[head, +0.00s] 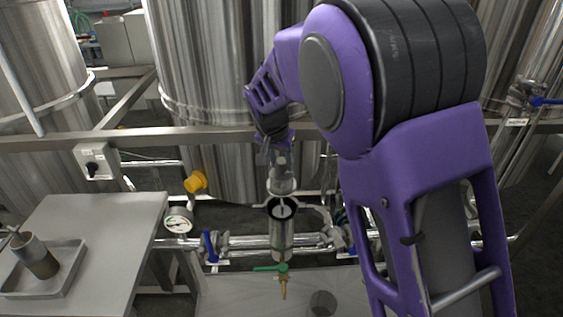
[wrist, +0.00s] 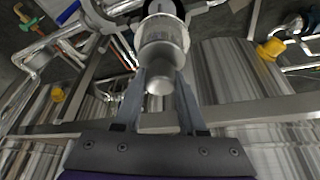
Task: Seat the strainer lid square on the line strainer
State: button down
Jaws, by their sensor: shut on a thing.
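My gripper (head: 279,150) points down over the line strainer (head: 283,240). It is shut on the strainer lid (head: 282,182), a shiny metal piece. In the wrist view my gripper (wrist: 160,76) has one finger on each side of the knob, and the wider lid body (wrist: 163,42) is beyond it. The strainer is an upright metal cylinder with a dark ring (head: 283,208) around its open top. The lid hangs just above and behind that ring in the head view. Whether they touch is hard to tell.
A pressure gauge (head: 178,221), blue-handled valves (head: 211,245) and a green-handled drain valve (head: 272,267) lie along the pipe. A grey bench (head: 100,215) with a tray (head: 68,284) and metal cup (head: 37,258) stands left. Large steel tanks and a horizontal rail (head: 215,138) are behind.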

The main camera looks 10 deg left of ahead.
aim_at(280, 174)
jog(key=shift+f+b, duration=2.05)
jog(key=shift+f, duration=0.8)
jog(key=shift+f+b, duration=1.5)
jog(key=shift+f, duration=0.05)
jog(key=shift+c, duration=2)
grip_release()
jog(key=p+v, duration=0.2)
jog(key=v, duration=1.5)
jog(key=shift+r, duration=0.3)
jog(key=shift+d, duration=0.1)
